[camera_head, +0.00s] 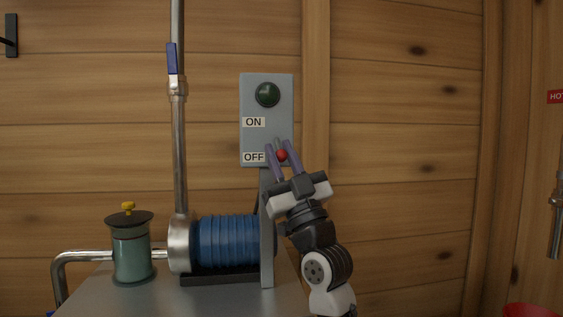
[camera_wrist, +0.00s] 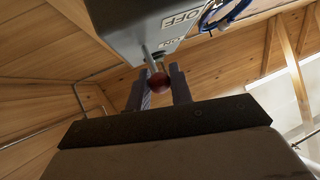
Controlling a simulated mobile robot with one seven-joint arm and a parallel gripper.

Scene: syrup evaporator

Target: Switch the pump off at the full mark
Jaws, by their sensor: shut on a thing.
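The grey switch box (camera_head: 281,112) stands behind the pump, with a dark green lamp (camera_head: 267,94) that looks unlit. Its ON label (camera_head: 254,122) is above its OFF label (camera_head: 254,157). The switch lever ends in a red ball (camera_head: 282,155), low beside OFF. My gripper (camera_head: 278,146) reaches up from below right and is shut on the red ball. In the wrist view the ball (camera_wrist: 159,84) sits between the two fingers, on a metal rod from the box. The blue ribbed pump motor (camera_head: 226,241) is below left. No full mark shows in either view.
A teal canister (camera_head: 132,255) with a yellow knob stands left of the motor. A vertical steel pipe (camera_head: 180,150) with a blue-handled valve (camera_head: 172,60) rises behind. A HOT sign (camera_head: 556,97), a metal fitting and a red rim are at the far right. Space right of my arm is clear.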

